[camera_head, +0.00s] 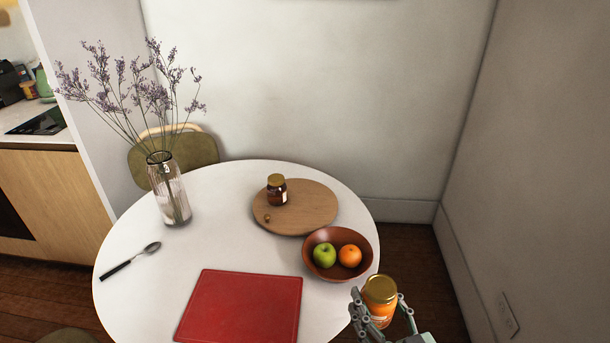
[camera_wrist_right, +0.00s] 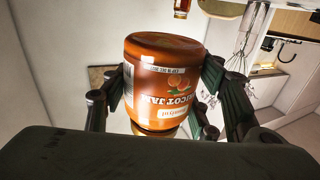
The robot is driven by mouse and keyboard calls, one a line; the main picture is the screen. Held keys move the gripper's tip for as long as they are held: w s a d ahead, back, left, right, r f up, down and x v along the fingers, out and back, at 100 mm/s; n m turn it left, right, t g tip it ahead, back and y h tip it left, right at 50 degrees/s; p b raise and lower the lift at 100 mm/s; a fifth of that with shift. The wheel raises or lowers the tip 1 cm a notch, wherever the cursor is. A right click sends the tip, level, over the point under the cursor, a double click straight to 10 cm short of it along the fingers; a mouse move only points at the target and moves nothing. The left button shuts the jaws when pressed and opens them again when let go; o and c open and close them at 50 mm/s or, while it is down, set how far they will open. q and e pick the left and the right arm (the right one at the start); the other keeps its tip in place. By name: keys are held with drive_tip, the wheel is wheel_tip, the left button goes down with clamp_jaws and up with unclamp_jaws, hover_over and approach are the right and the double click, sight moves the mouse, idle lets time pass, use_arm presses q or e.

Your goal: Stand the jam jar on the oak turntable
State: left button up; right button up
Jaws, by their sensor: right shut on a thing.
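The jam jar (camera_head: 380,298) is orange with a gold lid and is held upright at the lower right, by the table's right edge. My right gripper (camera_head: 381,308) is shut on it, with fingers on both sides. In the right wrist view the jam jar (camera_wrist_right: 165,80) appears upside down between the fingers, with an apricot jam label. The oak turntable (camera_head: 312,208) is a round wooden board at the back of the table, apart from the jar. A dark jar with a gold lid (camera_head: 277,192) and a small brown knob-like item (camera_head: 267,218) are on it. My left gripper is not in view.
A brown bowl (camera_head: 324,272) with a green apple and an orange lies between the held jar and the turntable. A red board (camera_head: 242,308), a spoon (camera_head: 132,260) and a glass vase of flowers (camera_head: 170,195) are on the white table. The turntable's right part is bare.

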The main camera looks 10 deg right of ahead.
sight(375, 314)
drive_tip(key=s+a+r+m+h, duration=0.1)
drive_tip(key=s+a+r+h, duration=0.15)
drive_tip(key=s+r, duration=0.35)
drive_tip(key=w+f, duration=0.1)
drive_tip(key=w+f+y, duration=0.1)
drive_tip(key=w+f+n+y, duration=0.1)
drive_tip(key=w+f, duration=0.1)
drive_tip(key=shift+d+f, duration=0.1)
drive_tip(key=shift+d, duration=0.2)
drive_tip(key=shift+y, duration=0.45)
drive_tip(key=w+d, duration=0.1)
drive_tip(key=w+d+f, duration=0.1)
drive_tip(key=w, duration=0.1)
drive_tip(key=w+d+f, duration=0.1)
drive_tip(key=d, duration=0.1)
drive_tip(key=shift+w+f, duration=0.15)
drive_tip(key=shift+w+d+f, duration=0.1)
drive_tip(key=shift+w+d, duration=0.15)
drive_tip(key=shift+d, duration=0.05)
drive_tip(key=w+a+f, duration=0.2)
drive_tip(key=a, duration=0.1)
drive_tip(key=w+a+f, duration=0.2)
drive_tip(key=a, duration=0.1)
drive_tip(key=w+a+f, duration=0.1)
drive_tip(key=a+f, duration=0.2)
drive_tip(key=a, duration=0.1)
drive_tip(key=shift+w+a, duration=0.1)
drive_tip(key=shift+w, duration=0.3)
drive_tip(key=shift+f+p, duration=0.35)
drive_tip(key=shift+f, duration=1.45)
